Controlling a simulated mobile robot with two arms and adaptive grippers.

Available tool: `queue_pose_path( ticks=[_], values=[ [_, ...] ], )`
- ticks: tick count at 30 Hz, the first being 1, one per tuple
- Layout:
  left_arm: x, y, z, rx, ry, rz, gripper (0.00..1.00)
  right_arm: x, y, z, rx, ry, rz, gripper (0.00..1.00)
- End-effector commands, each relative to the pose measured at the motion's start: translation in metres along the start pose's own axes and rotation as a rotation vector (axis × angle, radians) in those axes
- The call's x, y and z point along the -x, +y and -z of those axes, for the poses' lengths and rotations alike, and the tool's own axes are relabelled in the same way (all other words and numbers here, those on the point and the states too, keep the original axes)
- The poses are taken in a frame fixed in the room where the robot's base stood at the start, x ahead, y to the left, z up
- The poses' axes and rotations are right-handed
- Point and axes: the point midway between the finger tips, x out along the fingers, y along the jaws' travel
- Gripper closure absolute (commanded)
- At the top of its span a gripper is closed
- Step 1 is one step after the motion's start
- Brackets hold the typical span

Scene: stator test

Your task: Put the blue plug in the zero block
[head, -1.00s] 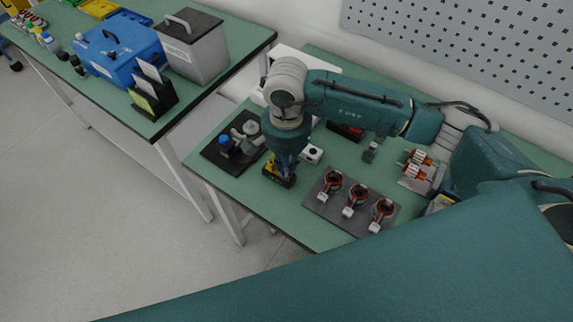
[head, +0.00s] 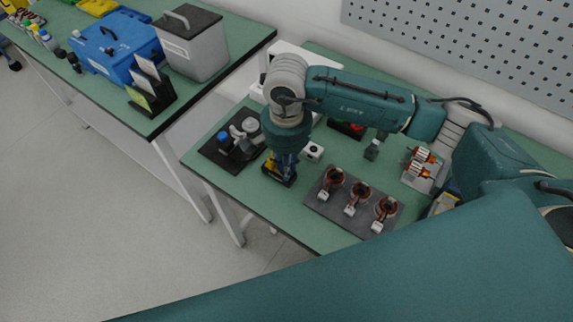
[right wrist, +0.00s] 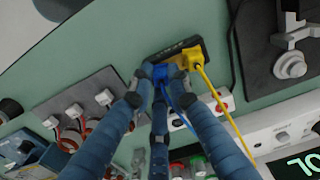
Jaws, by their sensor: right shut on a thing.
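The zero block (head: 291,182) is a small black block on the green table below my right gripper (head: 284,165). In the right wrist view the block (right wrist: 205,42) is long and dark, with a yellow plug (right wrist: 187,57) and its yellow cable at it. My right gripper (right wrist: 160,76) is shut on the blue plug (right wrist: 160,71), with a blue cable trailing from it. The blue plug is at the block's left end in that view, beside the yellow plug. I cannot tell whether it is seated. My left gripper is not in view.
A dark plate (head: 321,206) with several copper coils lies right of the block. A black tray (head: 214,154) with a grey fixture is at its left. A white box with a round button (head: 313,152) stands close to the gripper. Bare green table (head: 270,205) lies in front.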

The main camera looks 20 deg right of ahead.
Motion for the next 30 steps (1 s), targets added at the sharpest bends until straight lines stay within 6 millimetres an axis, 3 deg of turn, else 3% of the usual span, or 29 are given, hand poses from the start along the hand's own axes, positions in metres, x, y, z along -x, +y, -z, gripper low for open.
queue_pose_path(
  ticks=[8, 9, 12, 23, 30],
  values=[
    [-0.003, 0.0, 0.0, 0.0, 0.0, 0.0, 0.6, -0.001, 0.0, 0.0, 0.0, 0.001, 0.0, 1.0],
    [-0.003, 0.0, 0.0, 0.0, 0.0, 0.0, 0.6, -0.001, 0.0, 0.0, 0.0, 0.001, 0.0, 0.81],
    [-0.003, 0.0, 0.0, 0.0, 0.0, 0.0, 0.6, -0.001, 0.0, 0.0, 0.0, 0.001, 0.0, 0.61],
    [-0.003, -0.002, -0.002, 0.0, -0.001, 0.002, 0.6, 0.003, -0.001, 0.001, 0.0, 0.002, 0.002, 0.61],
    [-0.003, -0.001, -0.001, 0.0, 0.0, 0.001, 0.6, 0.042, -0.002, 0.001, 0.001, 0.005, 0.006, 0.61]
  ],
)
